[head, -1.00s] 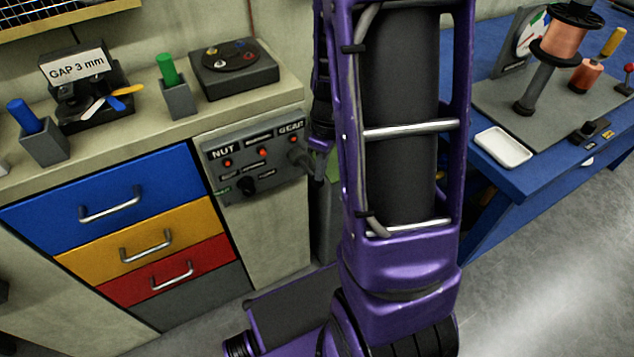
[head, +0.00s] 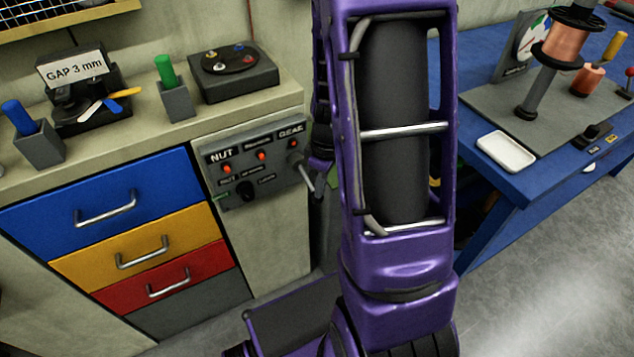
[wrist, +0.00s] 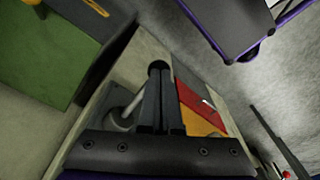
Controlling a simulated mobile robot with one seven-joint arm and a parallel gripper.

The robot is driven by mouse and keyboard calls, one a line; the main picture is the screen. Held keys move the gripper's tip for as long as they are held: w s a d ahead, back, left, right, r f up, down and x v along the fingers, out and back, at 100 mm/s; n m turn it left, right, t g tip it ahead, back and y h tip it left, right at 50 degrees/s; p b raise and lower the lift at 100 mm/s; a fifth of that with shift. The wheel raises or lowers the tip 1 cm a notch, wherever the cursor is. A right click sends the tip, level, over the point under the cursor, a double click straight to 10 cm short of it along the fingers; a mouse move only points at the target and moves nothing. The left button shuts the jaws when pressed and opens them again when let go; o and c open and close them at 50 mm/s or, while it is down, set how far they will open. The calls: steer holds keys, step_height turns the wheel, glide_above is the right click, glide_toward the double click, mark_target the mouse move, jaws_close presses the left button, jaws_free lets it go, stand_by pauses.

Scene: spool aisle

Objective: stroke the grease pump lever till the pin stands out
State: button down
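A grey lever on a round boss juts from the right end of the grey panel (head: 255,172) marked NUT and GEAR. In the head view the lever (head: 306,180) slants down to the right. In the wrist view the lever's pale rod (wrist: 133,107) runs from its boss towards the left finger. A black round knob (wrist: 158,65) shows at the fingertips. My gripper (wrist: 160,80) has its two dark fingers close together, beside the lever and apparently touching it. In the head view my arm hides most of the gripper. I cannot make out a pin standing out.
The panel sits below a bench with a black dial box (head: 232,70) on top. Blue, yellow and red drawers (head: 105,205) are left of it. A green box (wrist: 50,50) is near the gripper. A blue table (head: 530,180) stands at right.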

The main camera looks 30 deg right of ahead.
steer(key=shift+s, duration=0.1)
steer(key=shift+s+d+r, duration=0.25)
steer(key=shift+s+d, duration=0.25)
steer(key=shift+s, duration=0.1)
steer(key=shift+s+d+r, duration=0.2)
steer(key=shift+s+d, duration=0.25)
steer(key=shift+s, duration=0.1)
step_height(320, 180, up, 17)
steer(key=s+d+p, duration=0.1)
steer(key=p, duration=0.3)
steer(key=shift+s+r, duration=0.2)
stand_by(0.4)
